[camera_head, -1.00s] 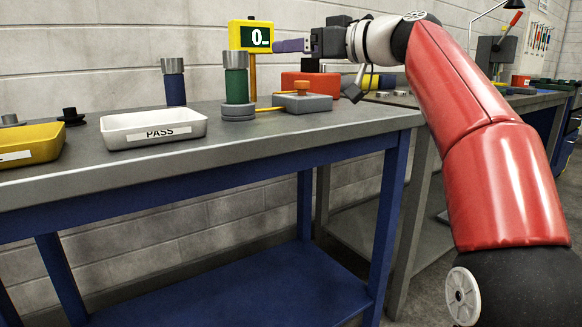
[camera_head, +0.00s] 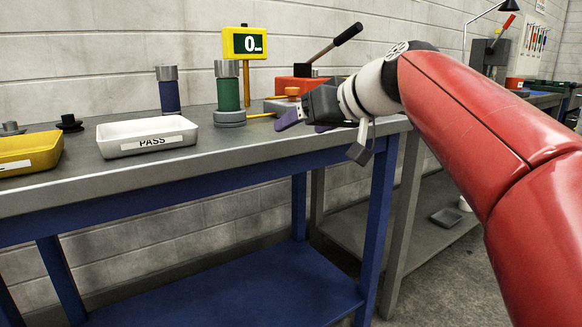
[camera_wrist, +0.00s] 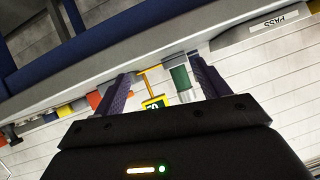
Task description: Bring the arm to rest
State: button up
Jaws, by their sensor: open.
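My red arm (camera_head: 478,120) reaches in from the right of the head view. My gripper (camera_head: 300,122) is open and empty, over the front right part of the workbench (camera_head: 250,152). Its purple fingers point left and stand apart. In the wrist view the two fingers of my gripper (camera_wrist: 160,88) are spread, with nothing between them held. The green cylinder (camera_head: 228,92) stands on a grey round base to the left of my gripper, apart from it.
A white PASS tray (camera_head: 110,150), a yellow tray (camera_head: 30,163) and a blue cylinder (camera_head: 168,92) stand to the left. A display (camera_head: 245,43) and a red device with a lever (camera_head: 300,84) stand behind my gripper. The floor (camera_head: 430,285) at right is clear.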

jog(key=s+d+f+m+g+h+p, duration=0.1)
jog(key=s+d+f, duration=0.3)
jog(key=s+f, duration=0.4)
jog(key=s+d+f+m+g+h+p, duration=0.1)
jog(key=s+d+f+m+h, duration=0.2)
jog(key=s+f, duration=0.5)
jog(key=s+d+f+m+g+h+p, duration=0.2)
jog(key=s+d+f+h, duration=0.2)
jog(key=s+f, duration=0.5)
jog(key=shift+d+f, duration=0.75)
jog(key=shift+f, duration=0.2)
jog(key=shift+c, duration=0.2)
